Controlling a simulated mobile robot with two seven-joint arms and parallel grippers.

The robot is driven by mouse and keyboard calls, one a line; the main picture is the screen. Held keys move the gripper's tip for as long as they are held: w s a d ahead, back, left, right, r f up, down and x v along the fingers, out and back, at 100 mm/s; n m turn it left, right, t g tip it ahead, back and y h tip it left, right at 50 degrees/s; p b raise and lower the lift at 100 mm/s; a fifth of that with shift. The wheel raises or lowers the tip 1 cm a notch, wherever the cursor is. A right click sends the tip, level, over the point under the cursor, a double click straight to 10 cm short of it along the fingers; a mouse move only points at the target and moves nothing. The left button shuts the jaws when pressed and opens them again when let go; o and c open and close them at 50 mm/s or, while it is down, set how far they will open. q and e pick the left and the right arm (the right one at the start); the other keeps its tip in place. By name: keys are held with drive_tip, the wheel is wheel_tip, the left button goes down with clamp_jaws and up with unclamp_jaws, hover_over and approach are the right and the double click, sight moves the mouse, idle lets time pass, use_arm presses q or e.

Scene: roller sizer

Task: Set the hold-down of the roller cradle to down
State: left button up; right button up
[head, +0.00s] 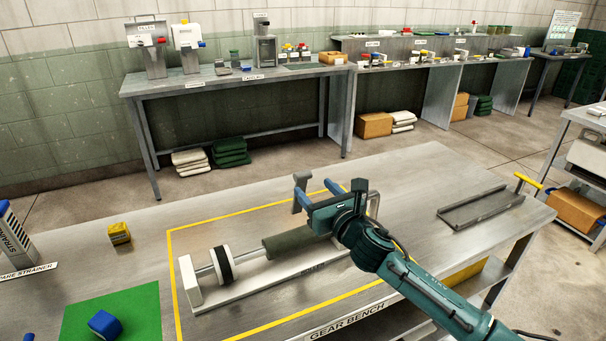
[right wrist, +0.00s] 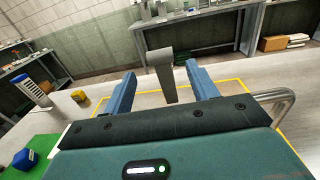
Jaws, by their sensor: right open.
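The roller cradle (head: 195,294) lies on the bench inside a yellow outline, with a pale base, a black-and-white ringed end and a dark olive roller (head: 290,243). A grey flat-headed lever, apparently the hold-down (head: 299,196), stands up near the roller's right end. It also shows in the right wrist view (right wrist: 163,78), upright and slightly tilted, between the finger lines. My right gripper (head: 318,193) is open beside the lever; its blue fingers (right wrist: 163,87) lie either side of it in that view. I cannot tell whether they touch it. My left gripper is not in view.
A green mat (head: 138,303) with a blue object (head: 104,324), a yellow block (head: 119,233) and a strainer (head: 14,240) are at left. The bench behind the cradle is mostly clear.

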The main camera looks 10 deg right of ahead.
sight(305, 179)
drive_tip(key=x, duration=0.7)
drive_tip(key=shift+w, duration=0.15)
drive_tip(key=shift+c, duration=0.4)
clamp_jaws()
